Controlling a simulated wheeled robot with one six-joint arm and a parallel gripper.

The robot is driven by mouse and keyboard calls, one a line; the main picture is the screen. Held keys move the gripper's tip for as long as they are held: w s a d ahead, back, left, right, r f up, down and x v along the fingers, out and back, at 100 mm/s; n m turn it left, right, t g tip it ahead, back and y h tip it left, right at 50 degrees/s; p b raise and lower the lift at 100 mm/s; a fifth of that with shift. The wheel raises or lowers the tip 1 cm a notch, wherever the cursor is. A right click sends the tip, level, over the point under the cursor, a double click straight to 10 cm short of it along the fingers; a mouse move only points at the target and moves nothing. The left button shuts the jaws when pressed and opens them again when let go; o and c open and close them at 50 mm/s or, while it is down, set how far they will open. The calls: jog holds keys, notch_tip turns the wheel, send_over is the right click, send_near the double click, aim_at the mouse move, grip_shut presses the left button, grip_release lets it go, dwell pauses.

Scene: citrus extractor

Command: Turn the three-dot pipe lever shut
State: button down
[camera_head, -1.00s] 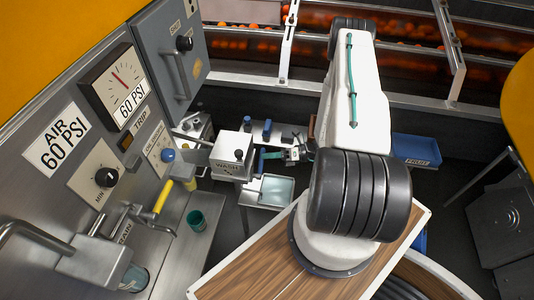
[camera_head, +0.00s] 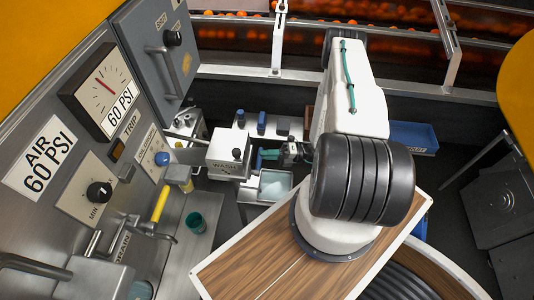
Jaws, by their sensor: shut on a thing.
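My gripper (camera_head: 293,153) is small and far off in the head view, beyond my arm's black joint and right of the WASH box (camera_head: 227,156). It is shut, its tip at a small teal piece (camera_head: 268,154) beside that box. The piece appears to be the lever it grips, but the contact is too small to make out. I cannot read any dot marks, so I cannot tell the three-dot lever from other levers. How far the lever is turned does not show clearly either. My arm hides the area to the right.
Upright blue-topped parts (camera_head: 261,121) stand behind the WASH box. A metal tray (camera_head: 250,193) lies in front of it. A blue bin (camera_head: 414,135) stands right of my arm.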

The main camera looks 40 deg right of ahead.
dwell(0.4)
jog(key=c, duration=1.3)
grip_release()
jog(key=shift+c, duration=0.2)
jog(key=shift+d, duration=0.1)
jog(key=v, duration=0.7)
jog(key=shift+s+d+f, duration=0.15)
jog(key=shift+s+d, duration=0.05)
jog(key=shift+d, duration=0.05)
